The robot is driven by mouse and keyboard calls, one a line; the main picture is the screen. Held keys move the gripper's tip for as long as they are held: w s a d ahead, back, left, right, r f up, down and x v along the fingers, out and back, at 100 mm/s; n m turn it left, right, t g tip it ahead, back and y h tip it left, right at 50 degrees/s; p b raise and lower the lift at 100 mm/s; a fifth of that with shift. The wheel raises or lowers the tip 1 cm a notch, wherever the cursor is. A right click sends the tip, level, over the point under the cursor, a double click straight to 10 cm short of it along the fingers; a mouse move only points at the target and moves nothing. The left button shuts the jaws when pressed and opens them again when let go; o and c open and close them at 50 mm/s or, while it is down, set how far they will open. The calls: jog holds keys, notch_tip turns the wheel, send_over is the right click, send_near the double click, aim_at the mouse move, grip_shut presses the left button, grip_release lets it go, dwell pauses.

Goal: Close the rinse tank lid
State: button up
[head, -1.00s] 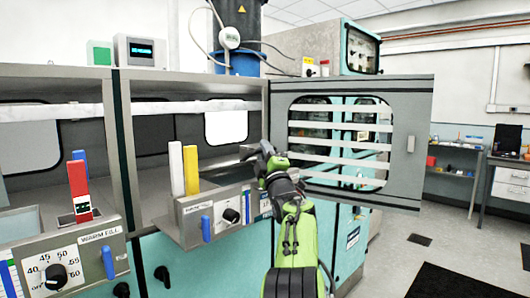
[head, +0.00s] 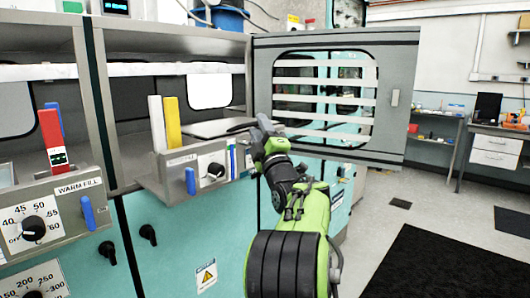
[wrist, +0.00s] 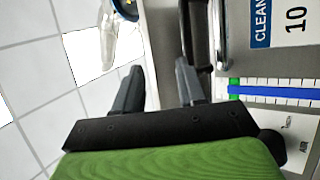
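A flat grey plate (head: 215,128), which looks like the tank lid, lies at the top of the middle module in the head view, with a dark bar (head: 241,127) at its right end. I cannot tell how far it is open. My gripper (head: 262,125) is just right of that bar, in front of the slatted door. In the wrist view my gripper (wrist: 160,68) is open, with nothing between its two fingers.
A grey door (head: 405,60) with a slatted window stands swung open behind my gripper. White and yellow strips (head: 172,122) rise from the middle control panel (head: 175,165). The warm fill panel (head: 75,205) is at left.

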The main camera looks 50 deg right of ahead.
jog(key=v, duration=0.5)
jog(key=shift+w+f, duration=0.1)
jog(key=shift+f, duration=0.1)
dwell(0.3)
